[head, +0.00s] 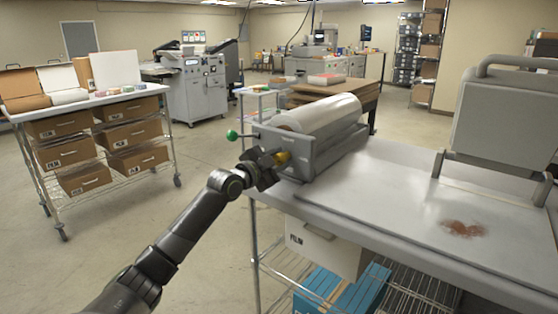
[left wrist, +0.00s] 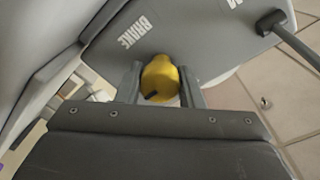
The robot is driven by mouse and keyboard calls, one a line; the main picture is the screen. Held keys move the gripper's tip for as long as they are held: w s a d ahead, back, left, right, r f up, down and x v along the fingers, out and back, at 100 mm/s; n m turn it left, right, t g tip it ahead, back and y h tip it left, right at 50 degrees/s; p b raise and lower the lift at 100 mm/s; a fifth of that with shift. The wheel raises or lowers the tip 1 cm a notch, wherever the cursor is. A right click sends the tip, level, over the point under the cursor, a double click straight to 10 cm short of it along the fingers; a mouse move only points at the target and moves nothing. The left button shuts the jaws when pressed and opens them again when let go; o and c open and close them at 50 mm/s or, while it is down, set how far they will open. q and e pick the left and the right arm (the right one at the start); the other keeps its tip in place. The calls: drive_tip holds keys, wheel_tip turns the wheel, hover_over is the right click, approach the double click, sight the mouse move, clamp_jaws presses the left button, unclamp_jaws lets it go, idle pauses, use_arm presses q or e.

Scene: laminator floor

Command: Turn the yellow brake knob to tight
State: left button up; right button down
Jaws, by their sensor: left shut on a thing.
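The yellow brake knob (head: 282,158) sits on the end plate of the grey film roll holder (head: 318,150) at the left end of the table. In the left wrist view the knob (left wrist: 160,80) shows beside the word BRAKE, with a dark mark on its face. My left gripper (head: 272,163) is at the knob, its two fingers on either side of it, shut on it. The left wrist view also shows the fingers (left wrist: 162,88) around the knob. No tight or loose marking can be read. My right gripper is not in view.
A green-ended lever (head: 232,135) sticks out left of the roll holder, near my left gripper. The grey table (head: 380,200) has a reddish-brown stain and a machine with a handle (head: 505,115) at right. The floor between is clear.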

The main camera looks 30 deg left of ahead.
use_arm(q)
drive_tip(key=shift+n, duration=0.4)
drive_tip(key=shift+c, duration=0.4)
drive_tip(key=n+p, duration=0.1)
drive_tip(key=n, duration=0.3)
drive_tip(key=shift+p, duration=0.3)
drive_tip(key=n+p, duration=0.1)
drive_tip(key=n, duration=0.2)
drive_tip(key=shift+r+n+p, duration=0.1)
drive_tip(key=shift+n+p, duration=0.2)
drive_tip(key=shift+p, duration=0.1)
drive_tip(key=n+p, duration=0.1)
drive_tip(key=n, duration=0.2)
drive_tip(key=n+p, duration=0.2)
drive_tip(key=shift+n+t+y+p, duration=0.3)
drive_tip(key=shift+n, duration=0.1)
drive_tip(key=n+p, duration=0.2)
drive_tip(key=n, duration=0.2)
drive_tip(key=shift+n+y+p, duration=0.35)
drive_tip(key=shift+n+y, duration=0.05)
drive_tip(key=o, duration=1)
